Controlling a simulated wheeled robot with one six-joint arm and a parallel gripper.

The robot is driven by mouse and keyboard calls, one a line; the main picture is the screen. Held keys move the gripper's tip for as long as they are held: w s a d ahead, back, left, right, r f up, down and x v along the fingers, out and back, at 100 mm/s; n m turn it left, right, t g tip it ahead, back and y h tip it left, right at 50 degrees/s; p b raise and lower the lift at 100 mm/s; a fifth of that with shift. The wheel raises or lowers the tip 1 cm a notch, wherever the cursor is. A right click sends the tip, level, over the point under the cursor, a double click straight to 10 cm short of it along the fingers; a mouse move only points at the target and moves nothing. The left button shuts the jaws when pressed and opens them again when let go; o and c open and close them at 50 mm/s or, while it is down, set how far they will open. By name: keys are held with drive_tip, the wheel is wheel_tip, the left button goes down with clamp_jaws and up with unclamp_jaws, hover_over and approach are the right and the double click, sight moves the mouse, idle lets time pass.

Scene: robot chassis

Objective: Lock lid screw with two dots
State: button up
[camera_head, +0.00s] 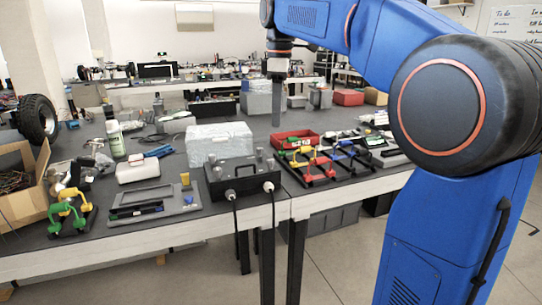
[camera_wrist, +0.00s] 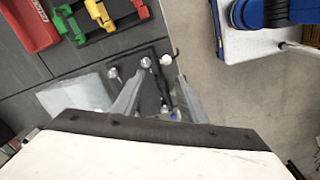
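A black box (camera_head: 242,178) with several silver screw knobs on its lid stands at the front edge of the table. Two white plugs with black cables sit in its front. My gripper (camera_head: 276,120) points down in the air above and behind the box, apart from it. In the wrist view, my gripper (camera_wrist: 161,76) has its two grey fingers spread with nothing held between them. The black box (camera_wrist: 153,92) shows below and between the fingers, with silver knobs (camera_wrist: 146,62) around its lid. Dots on the screws are too small to make out.
A translucent lidded case (camera_head: 218,140) stands behind the box. A black rack with coloured parts (camera_head: 325,165) and a red bin (camera_head: 296,139) lie to its right. A grey tray (camera_head: 155,203) lies to its left. The air around my gripper is clear.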

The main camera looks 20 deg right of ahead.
sight(271, 160)
drive_tip(key=w+r+n, duration=0.2)
drive_tip(key=w, duration=0.3)
drive_tip(key=shift+g, duration=0.4)
wheel_tip(271, 160, down, 17)
drive_tip(key=shift+w+d+f, duration=0.1)
drive_tip(key=shift+w, duration=0.05)
drive_tip(key=shift+c, duration=0.6)
clamp_jaws()
